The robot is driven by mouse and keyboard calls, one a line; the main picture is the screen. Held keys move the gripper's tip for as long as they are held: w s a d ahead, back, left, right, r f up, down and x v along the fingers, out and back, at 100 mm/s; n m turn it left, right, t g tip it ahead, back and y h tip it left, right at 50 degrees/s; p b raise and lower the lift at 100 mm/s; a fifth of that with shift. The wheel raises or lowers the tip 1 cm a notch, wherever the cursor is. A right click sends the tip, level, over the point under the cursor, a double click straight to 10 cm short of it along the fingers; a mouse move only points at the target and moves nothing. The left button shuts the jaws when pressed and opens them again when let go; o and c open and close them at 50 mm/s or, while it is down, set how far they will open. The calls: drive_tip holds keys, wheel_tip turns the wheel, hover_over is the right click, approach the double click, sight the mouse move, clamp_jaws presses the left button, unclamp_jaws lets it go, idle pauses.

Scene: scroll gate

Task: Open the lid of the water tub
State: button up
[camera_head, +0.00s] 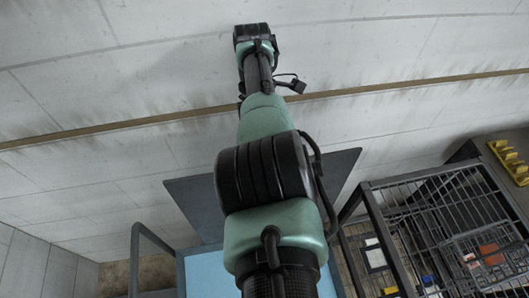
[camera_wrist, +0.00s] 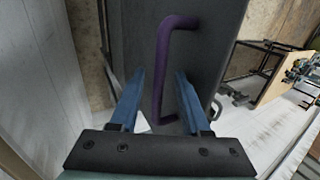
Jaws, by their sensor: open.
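A dark lid panel (camera_head: 195,198) shows behind my arm in the head view, beyond the tub's blue inside (camera_head: 207,274) and grey rim (camera_head: 181,262). The lid looks raised and tilted, with the blue inside uncovered on the near side. My arm hides much of both. In the wrist view a purple bar handle (camera_wrist: 178,21) stands on a dark panel (camera_wrist: 218,50). My gripper (camera_wrist: 160,73) is open, with one blue finger on each side of the handle's long bar. Gaps show on both sides of the bar. The fingers are hidden in the head view.
A black wire cage or cart (camera_head: 372,226) with items inside stands to the right of the tub. A grey bent rail (camera_head: 135,245) stands at the left. A pale tiled wall (camera_head: 90,90) fills the upper picture. A wooden-topped table (camera_wrist: 285,72) shows at right.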

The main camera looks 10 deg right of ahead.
wheel_tip(320, 180, up, 10)
drive_tip(key=p, duration=0.9)
drive_tip(key=shift+f, duration=0.2)
drive_tip(key=shift+f, duration=0.1)
